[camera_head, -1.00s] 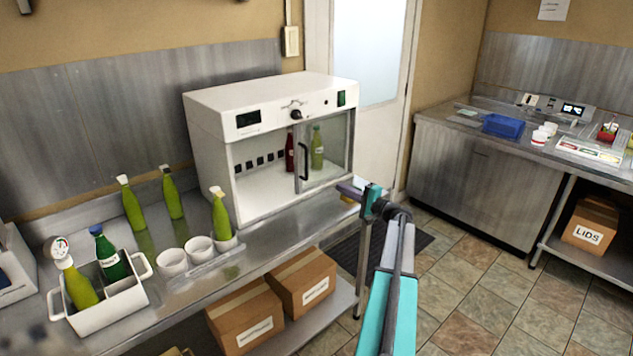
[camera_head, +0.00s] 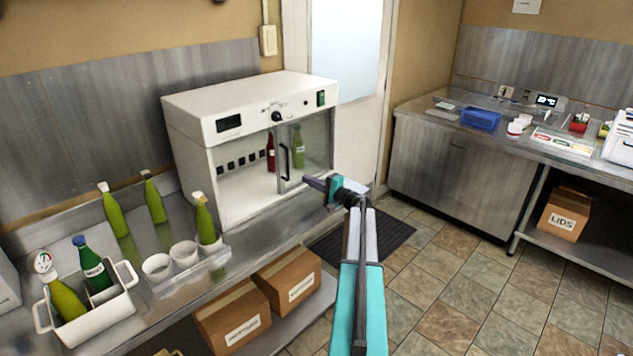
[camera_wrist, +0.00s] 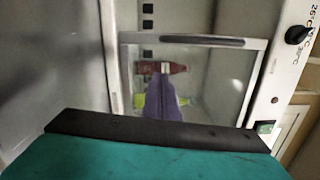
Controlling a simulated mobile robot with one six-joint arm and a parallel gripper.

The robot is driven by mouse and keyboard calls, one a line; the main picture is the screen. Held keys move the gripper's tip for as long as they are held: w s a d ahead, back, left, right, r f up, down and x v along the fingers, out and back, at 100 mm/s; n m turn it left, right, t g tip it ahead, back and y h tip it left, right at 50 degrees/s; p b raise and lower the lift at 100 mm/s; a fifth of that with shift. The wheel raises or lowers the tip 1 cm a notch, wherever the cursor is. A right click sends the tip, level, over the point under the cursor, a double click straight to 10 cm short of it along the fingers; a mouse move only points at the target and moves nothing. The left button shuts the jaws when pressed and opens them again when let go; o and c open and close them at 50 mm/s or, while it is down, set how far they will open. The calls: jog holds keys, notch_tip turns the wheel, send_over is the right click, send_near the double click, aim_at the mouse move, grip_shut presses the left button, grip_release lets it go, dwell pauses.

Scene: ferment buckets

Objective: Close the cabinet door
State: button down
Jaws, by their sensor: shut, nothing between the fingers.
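The white cabinet (camera_head: 190,140) stands on the steel counter. Its framed glass door (camera_head: 318,149) covers the right part of the front, and the left part is open. A dark upright handle (camera_head: 285,161) is near the door's left edge; it also shows in the wrist view (camera_wrist: 200,40). A red bottle (camera_head: 270,153) and a green bottle (camera_head: 298,147) stand inside. My gripper (camera_head: 306,180) is shut and empty, just in front of the lower door, right of the handle. In the wrist view its purple fingers (camera_wrist: 162,97) overlap the glass; I cannot tell whether they touch.
Green bottles (camera_head: 117,213), white cups (camera_head: 158,266) and a white bottle carrier (camera_head: 88,315) stand on the counter left of the cabinet. Cardboard boxes (camera_head: 232,320) sit on the shelf below.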

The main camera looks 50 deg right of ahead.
jog(key=a+p, duration=0.1)
jog(key=w+a, duration=0.1)
jog(key=w+a+p, duration=0.1)
jog(key=a, duration=0.1)
jog(key=shift+w+r+p, duration=0.2)
jog(key=shift+r+p, duration=0.1)
jog(key=shift+s+f, duration=0.1)
dwell(0.5)
